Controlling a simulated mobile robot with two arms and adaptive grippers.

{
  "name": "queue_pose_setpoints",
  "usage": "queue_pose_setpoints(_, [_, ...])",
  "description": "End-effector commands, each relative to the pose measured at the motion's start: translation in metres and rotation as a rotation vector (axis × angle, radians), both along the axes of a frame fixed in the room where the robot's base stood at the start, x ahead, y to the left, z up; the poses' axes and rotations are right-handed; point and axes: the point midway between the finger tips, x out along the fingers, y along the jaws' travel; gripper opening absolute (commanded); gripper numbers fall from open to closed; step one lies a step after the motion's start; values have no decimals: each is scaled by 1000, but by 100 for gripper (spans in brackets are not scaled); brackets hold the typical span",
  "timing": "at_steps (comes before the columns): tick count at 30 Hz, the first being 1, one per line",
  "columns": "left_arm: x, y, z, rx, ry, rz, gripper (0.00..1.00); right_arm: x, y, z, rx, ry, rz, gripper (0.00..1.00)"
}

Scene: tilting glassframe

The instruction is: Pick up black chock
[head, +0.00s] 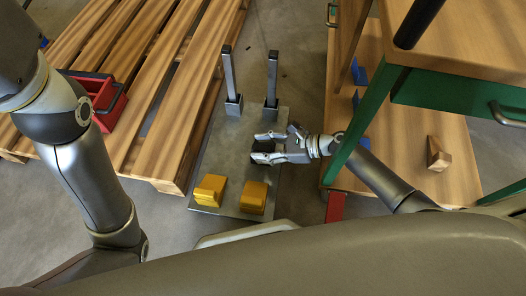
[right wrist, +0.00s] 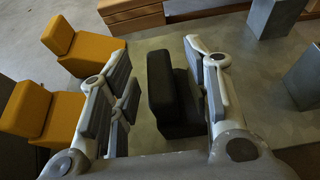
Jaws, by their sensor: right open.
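The black chock (right wrist: 162,88) stands between the two open fingers of my right gripper (right wrist: 163,95) in the right wrist view. Small gaps show beside it, and it looks narrow and upright with a lower step on the right. In the head view my right gripper (head: 262,147) reaches in from the right, low over the grey metal plate (head: 232,150). The black chock (head: 265,145) is mostly hidden there by the fingers. My left arm shows at the left of the head view, but its gripper is out of sight.
Two yellow chocks (head: 209,190) (head: 253,197) sit at the plate's near end. Two upright metal posts (head: 229,75) (head: 272,75) rise at its far end. A wooden pallet (head: 160,130) with a red crate (head: 105,100) lies left. A green-legged table (head: 365,125) stands right, close to my right arm.

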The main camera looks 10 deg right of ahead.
Motion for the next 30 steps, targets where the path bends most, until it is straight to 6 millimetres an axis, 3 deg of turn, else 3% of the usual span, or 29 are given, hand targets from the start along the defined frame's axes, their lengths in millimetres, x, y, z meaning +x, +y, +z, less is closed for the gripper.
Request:
queue_pose_setpoints(3, [0, 0, 0, 0, 0, 0, 41, 0, 0, 1, 0, 0, 0, 45])
queue_pose_setpoints(14, [0, 0, 0, 0, -1, 0, 41, 0, 0, 0, 0, 0, 0, 0])
queue_pose_setpoints(30, [0, 0, 1, 0, 0, -1, 41, 1, 0, 2, 0, -2, -1, 0])
